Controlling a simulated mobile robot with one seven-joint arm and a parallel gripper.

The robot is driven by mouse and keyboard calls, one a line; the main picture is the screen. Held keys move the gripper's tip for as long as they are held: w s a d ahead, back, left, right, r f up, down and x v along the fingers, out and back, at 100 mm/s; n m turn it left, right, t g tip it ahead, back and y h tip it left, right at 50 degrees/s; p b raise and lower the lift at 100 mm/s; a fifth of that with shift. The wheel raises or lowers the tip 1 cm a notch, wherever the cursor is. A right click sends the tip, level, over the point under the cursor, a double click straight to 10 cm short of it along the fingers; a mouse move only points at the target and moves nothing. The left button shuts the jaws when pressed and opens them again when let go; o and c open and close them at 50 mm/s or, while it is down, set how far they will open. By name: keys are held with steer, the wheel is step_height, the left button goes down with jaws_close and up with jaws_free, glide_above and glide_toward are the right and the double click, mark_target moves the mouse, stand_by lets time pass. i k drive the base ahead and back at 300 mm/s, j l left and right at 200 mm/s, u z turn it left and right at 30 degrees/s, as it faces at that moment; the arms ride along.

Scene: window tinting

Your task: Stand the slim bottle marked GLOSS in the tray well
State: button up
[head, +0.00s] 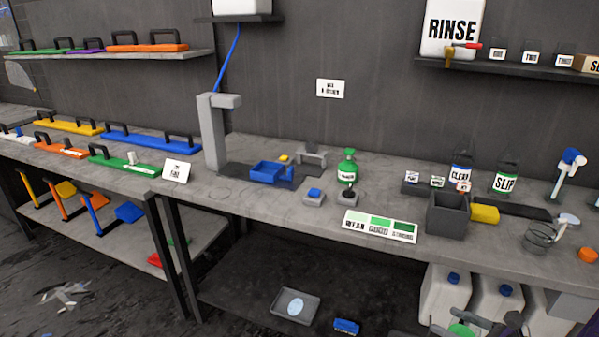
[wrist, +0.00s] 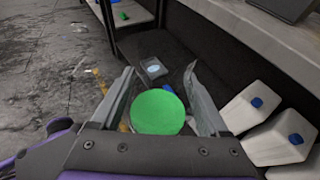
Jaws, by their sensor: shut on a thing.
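My gripper (wrist: 160,88) is shut on a green round-topped thing (wrist: 158,112), which sits between the two fingers in the wrist view. In the head view the green thing (head: 461,329) shows at the bottom edge, beside my grey fingers. Its sides and any label are hidden, so I cannot read GLOSS on it. A grey tray (head: 277,303) with a pale oval in its middle lies on the low shelf; it also shows in the wrist view (wrist: 143,78), beyond the fingers and apart from the held thing.
White jugs with blue caps (head: 446,293) stand right of my gripper, below the bench. A blue block (head: 346,326) lies right of the tray. The bench (head: 300,213) above carries a green bottle (head: 347,169), a dark bin (head: 447,216) and a blue tray (head: 268,174).

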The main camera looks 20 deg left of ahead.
mark_target(274, 171)
steer(key=j, duration=2.15)
